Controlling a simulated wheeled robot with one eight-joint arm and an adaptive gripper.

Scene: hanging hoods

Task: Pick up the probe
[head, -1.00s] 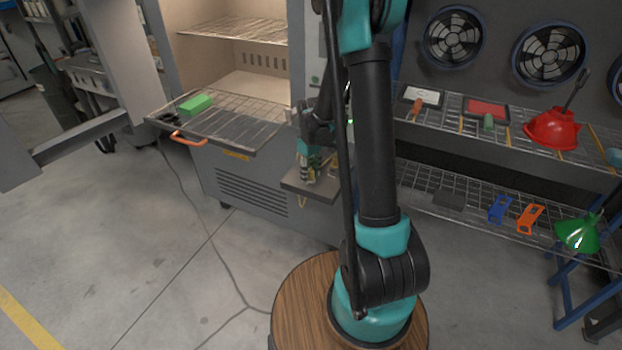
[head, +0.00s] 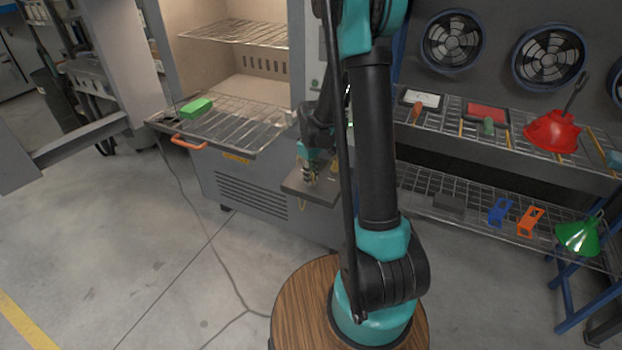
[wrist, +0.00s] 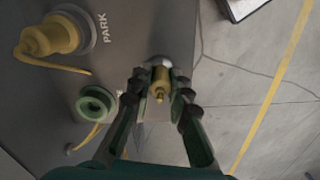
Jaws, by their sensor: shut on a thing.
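A yellow, brass-coloured probe (wrist: 160,78) with a pale metal collar stands between my fingertips in the wrist view. My gripper (wrist: 160,92) is shut on it, one dark finger on each side. In the head view my gripper (head: 310,178) is low over a small grey side shelf (head: 298,188) on the oven's front. The probe is too small to make out there. I cannot tell whether the probe is clear of the panel behind it.
In the wrist view, a larger yellow plug (wrist: 50,38) sits beside the PARK label, with a green ring socket (wrist: 96,103) below it. The oven rack (head: 230,120) carries a green block (head: 196,107). A wire shelf unit (head: 470,200) stands right. Floor in front is clear.

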